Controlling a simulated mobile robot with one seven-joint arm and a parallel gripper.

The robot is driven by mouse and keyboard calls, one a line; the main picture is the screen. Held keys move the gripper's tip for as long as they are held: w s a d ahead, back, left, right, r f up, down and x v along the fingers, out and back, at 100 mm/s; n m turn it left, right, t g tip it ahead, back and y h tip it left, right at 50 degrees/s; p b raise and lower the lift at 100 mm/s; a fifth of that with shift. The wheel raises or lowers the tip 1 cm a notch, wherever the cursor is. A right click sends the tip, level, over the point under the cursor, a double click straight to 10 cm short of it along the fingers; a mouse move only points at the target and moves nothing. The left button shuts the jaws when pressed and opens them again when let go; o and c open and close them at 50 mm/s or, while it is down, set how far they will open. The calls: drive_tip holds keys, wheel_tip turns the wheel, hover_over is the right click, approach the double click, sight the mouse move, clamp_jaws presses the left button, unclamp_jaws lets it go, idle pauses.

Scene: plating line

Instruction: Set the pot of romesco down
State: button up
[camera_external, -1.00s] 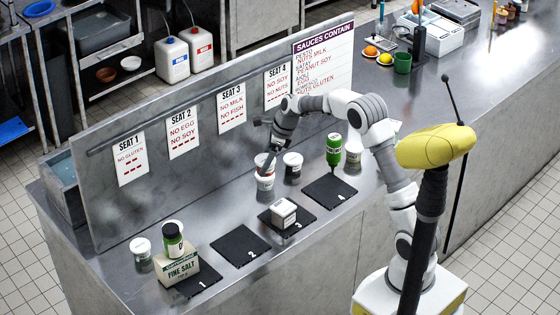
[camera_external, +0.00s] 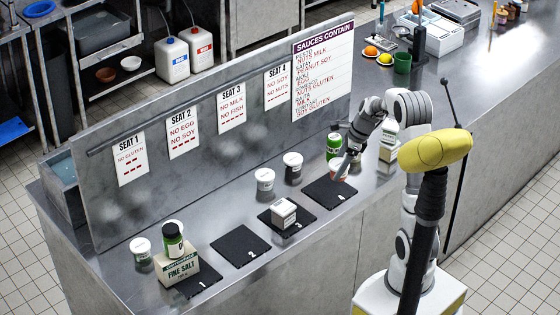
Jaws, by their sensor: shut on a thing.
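My gripper (camera_external: 343,165) is over the far-right black mat (camera_external: 328,194) on the steel counter. It is shut on a small pot with a reddish side (camera_external: 337,171), which I take for the romesco. The arm partly covers the pot, and its label cannot be read. The pot is at or just above the mat's back right part; I cannot tell whether it touches.
A green bottle (camera_external: 333,144) stands close behind my gripper. Mat 2 (camera_external: 240,246) is bare. A salt box (camera_external: 176,268) stands beside mat 1 (camera_external: 203,284).

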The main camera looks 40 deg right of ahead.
drive_tip(key=w+a+f, duration=0.3)
drive_tip(key=w+a, duration=0.1)
drive_tip(key=a, duration=0.1)
drive_tip(key=w+a+f, duration=0.2)
drive_tip(key=shift+a+f, duration=0.2)
drive_tip(key=shift+f, duration=0.1)
drive_tip(key=shift+f+b, duration=0.35)
drive_tip(key=shift+f, duration=1.7)
